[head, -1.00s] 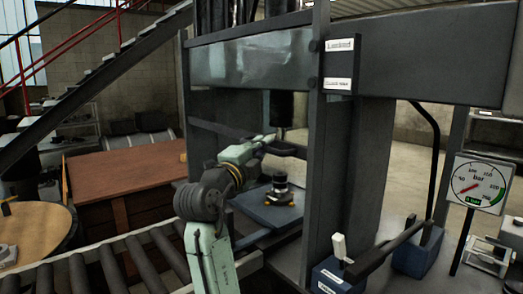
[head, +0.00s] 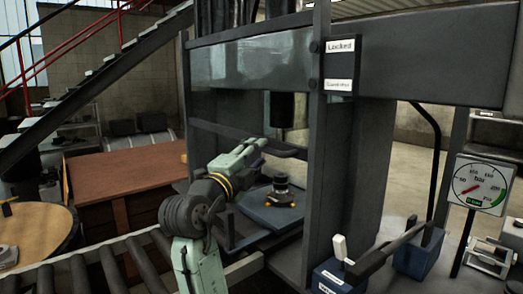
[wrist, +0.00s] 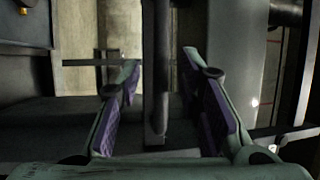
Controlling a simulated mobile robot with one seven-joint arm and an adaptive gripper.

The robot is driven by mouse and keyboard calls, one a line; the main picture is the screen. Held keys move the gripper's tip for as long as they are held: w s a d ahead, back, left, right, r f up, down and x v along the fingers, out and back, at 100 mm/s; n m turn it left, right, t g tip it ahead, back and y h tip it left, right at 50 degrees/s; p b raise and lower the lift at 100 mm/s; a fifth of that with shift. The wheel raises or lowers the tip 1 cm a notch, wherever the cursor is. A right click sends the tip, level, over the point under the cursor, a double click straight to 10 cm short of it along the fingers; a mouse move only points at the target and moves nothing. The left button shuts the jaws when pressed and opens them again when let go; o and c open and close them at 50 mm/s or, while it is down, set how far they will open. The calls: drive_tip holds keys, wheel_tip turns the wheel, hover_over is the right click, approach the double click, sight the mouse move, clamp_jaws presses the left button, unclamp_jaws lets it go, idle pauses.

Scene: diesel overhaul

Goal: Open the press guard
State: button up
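The press guard shows in the head view as a clear, glossy panel (head: 250,62) across the upper front of the dark press frame. A dark crossbar (head: 215,129), which looks like its lower rail or handle, runs below it. My gripper (head: 264,145) is at the middle of this bar and hides part of it. In the wrist view my gripper (wrist: 160,95) is open, with purple-padded fingers apart. A dark bar (wrist: 156,70) passes between them, with a gap on both sides. A sign on the press post reads "Locked" (head: 341,46); the label below it is hard to read.
A dark part (head: 281,190) stands on a blue-grey plate (head: 268,212) inside the press. A pump lever (head: 385,250) and a pressure gauge (head: 481,184) are at the right. A roller conveyor (head: 110,265) runs along the front left. A brown bench (head: 125,180) stands behind.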

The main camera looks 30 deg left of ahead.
drive_tip(key=s+f, duration=0.1)
drive_tip(key=s, duration=0.7)
drive_tip(key=shift+f, duration=0.25)
drive_tip(key=shift+s+d, duration=0.1)
